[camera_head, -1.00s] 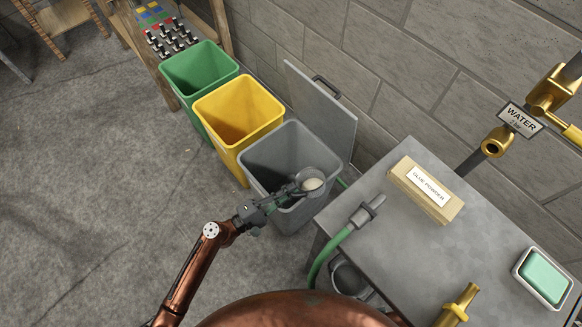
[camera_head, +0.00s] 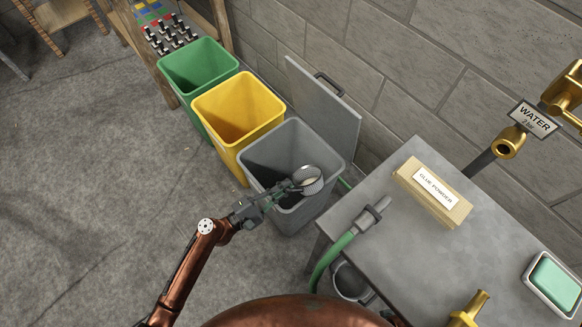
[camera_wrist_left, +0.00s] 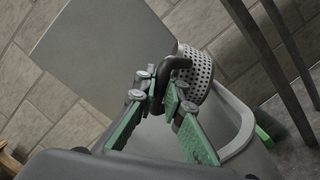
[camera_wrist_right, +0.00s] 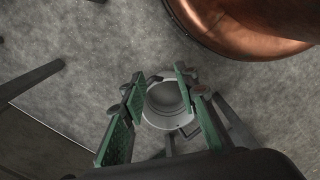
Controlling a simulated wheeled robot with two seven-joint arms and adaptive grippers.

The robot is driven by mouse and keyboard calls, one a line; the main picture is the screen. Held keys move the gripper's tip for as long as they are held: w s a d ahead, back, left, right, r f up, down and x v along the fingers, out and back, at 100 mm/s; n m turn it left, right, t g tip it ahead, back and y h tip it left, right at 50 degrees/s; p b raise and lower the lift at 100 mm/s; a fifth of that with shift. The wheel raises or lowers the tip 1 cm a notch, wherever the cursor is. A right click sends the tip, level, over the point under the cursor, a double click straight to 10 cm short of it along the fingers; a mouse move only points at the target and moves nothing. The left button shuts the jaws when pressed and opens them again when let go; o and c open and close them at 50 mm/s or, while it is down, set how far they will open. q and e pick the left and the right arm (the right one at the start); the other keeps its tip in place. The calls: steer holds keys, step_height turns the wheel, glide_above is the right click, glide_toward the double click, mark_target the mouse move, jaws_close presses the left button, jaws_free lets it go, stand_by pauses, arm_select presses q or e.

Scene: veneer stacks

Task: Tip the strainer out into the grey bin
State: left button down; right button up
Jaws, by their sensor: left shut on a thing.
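The strainer (camera_head: 311,180) is a small grey perforated cup with a dark handle. My left gripper (camera_head: 283,191) is shut on that handle and holds the strainer above the open grey bin (camera_head: 296,219). The strainer is tilted, with its perforated side turned partly to the head camera; a pale patch shows at its mouth. In the left wrist view the strainer (camera_wrist_left: 197,72) sits beyond the fingers, above the bin's rim (camera_wrist_left: 240,122). How much is inside is hidden. My right gripper (camera_wrist_right: 158,88) shows only in its wrist view, open, with its fingers apart.
The grey bin's lid (camera_head: 323,92) stands open against the wall. A yellow bin (camera_head: 237,108) and a green bin (camera_head: 198,76) stand left of it. The table (camera_head: 400,240) at right holds a glue powder box (camera_head: 433,191) and a hose nozzle (camera_head: 371,214). A metal pot (camera_wrist_right: 166,104) is below my right gripper.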

arm_select(q)
steer(key=shift+w+a+f+n+b, duration=0.25)
steer(key=shift+w+a+n+b, duration=0.05)
steer(key=shift+w+n, duration=0.1)
steer(key=shift+w+r, duration=0.1)
steer(key=shift+r, duration=0.05)
arm_select(e)
steer(key=shift+r, duration=0.9)
arm_select(q)
steer(key=shift+w+a+r+n+t, duration=0.15)
steer(key=shift+w+a+n, duration=0.1)
steer(key=shift+n, duration=0.35)
steer(key=shift+w+a+r+n+t, duration=0.1)
steer(key=shift+w+a+n+t, duration=0.1)
steer(key=shift+n, duration=0.4)
arm_select(e)
steer(key=shift+f, duration=0.4)
arm_select(q)
steer(key=shift+w+a+r+n+p, duration=0.1)
steer(key=shift+w+n+p, duration=0.2)
steer(key=shift+n, duration=0.5)
arm_select(e)
steer(key=shift+s+d+f, duration=0.1)
steer(key=shift+f, duration=0.25)
